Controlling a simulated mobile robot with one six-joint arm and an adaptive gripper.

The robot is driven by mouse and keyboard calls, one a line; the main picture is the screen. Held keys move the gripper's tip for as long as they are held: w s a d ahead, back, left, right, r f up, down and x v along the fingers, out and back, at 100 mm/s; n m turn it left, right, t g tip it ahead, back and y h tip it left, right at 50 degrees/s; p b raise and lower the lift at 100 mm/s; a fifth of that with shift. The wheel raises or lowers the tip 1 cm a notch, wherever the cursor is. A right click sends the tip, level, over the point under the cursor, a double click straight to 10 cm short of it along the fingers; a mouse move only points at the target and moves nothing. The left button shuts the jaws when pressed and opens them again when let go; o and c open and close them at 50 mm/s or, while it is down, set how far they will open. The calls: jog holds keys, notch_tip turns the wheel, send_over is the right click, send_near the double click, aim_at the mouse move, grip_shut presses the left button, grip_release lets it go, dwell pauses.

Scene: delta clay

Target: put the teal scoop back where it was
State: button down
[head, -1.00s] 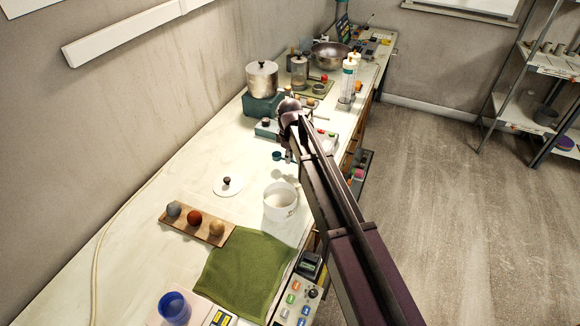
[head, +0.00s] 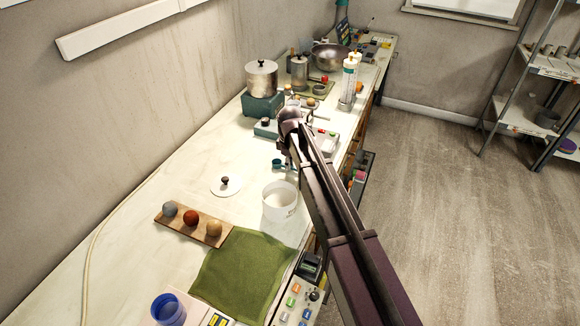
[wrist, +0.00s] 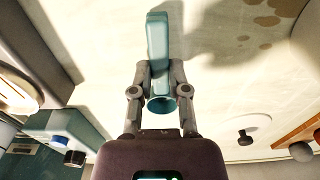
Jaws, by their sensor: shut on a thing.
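The teal scoop (wrist: 158,42) is between the two fingers of my gripper (wrist: 160,78) in the wrist view, with its round open end near the palm and its flat part reaching out past the fingertips. My gripper is shut on it. In the head view a small teal part of the scoop (head: 277,163) shows just left of my arm, above the white bench top, and my arm hides the rest. Whether the scoop touches the bench is hard to tell. A white tub (head: 280,204) stands open in front of it, and a round white lid (head: 226,186) with a dark knob lies to the left.
A wooden strip with three balls (head: 194,223) and a green cloth (head: 243,272) lie nearer. A steel pot (head: 262,79) on a teal base and a device with buttons stand beyond my gripper. Bare bench lies left of the lid.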

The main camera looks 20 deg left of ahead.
jog(key=shift+f, duration=0.2)
jog(key=c, duration=0.6)
grip_release()
jog(key=shift+r, duration=0.2)
notch_tip(320, 180, up, 12)
jog(key=p, duration=1.2)
dwell(0.5)
